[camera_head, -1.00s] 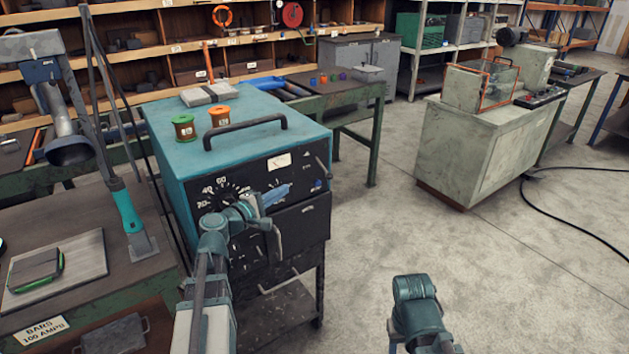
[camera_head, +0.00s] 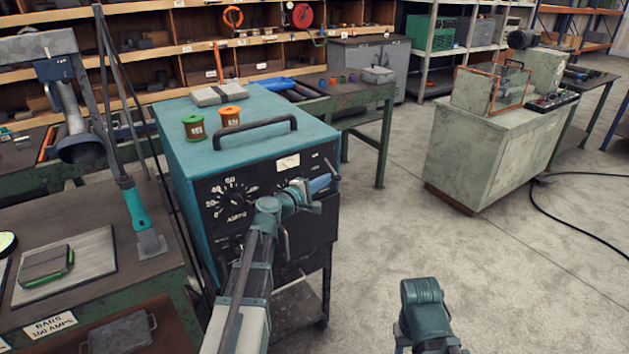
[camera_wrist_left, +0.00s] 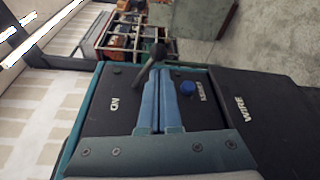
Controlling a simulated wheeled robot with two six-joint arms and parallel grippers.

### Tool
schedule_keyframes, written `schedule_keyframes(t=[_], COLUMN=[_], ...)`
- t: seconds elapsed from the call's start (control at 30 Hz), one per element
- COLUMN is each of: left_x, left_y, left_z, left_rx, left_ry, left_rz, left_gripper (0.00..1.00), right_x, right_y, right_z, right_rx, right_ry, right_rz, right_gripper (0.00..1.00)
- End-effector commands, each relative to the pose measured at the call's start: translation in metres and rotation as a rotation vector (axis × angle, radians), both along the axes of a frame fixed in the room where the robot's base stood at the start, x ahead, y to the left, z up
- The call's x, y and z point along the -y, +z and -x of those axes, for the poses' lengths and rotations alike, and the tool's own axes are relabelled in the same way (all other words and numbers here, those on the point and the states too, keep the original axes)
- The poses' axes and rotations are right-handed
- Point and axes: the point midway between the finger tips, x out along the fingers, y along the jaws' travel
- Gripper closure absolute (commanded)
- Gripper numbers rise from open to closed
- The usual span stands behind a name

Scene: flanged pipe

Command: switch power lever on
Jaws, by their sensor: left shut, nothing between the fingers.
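The power lever (camera_wrist_left: 151,63) is a dark handle with a rounded knob on the black front panel of the teal welding machine (camera_head: 190,165). The lever also shows at the panel's right edge (camera_head: 331,166).
A carry handle (camera_head: 238,133), green spool (camera_head: 194,127) and orange spool (camera_head: 229,117) are on the machine's top. A workbench (camera_head: 90,215) stands at left. The floor to the right is open, with a grey cabinet (camera_head: 475,150) beyond.

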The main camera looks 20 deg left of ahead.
Motion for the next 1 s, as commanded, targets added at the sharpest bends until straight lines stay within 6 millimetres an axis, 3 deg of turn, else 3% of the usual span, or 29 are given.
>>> schedule_keyframes(t=[1.0], left_x=[0.005], left_y=[0.008], left_z=[0.002], left_rx=[-0.061], left_ry=[0.000], left_rz=[0.079], left_gripper=[1.00], right_x=[0.000], right_y=[0.014], right_z=[0.000], right_rx=[0.000], right_ry=[0.000], right_rz=[0.000], right_gripper=[0.50])
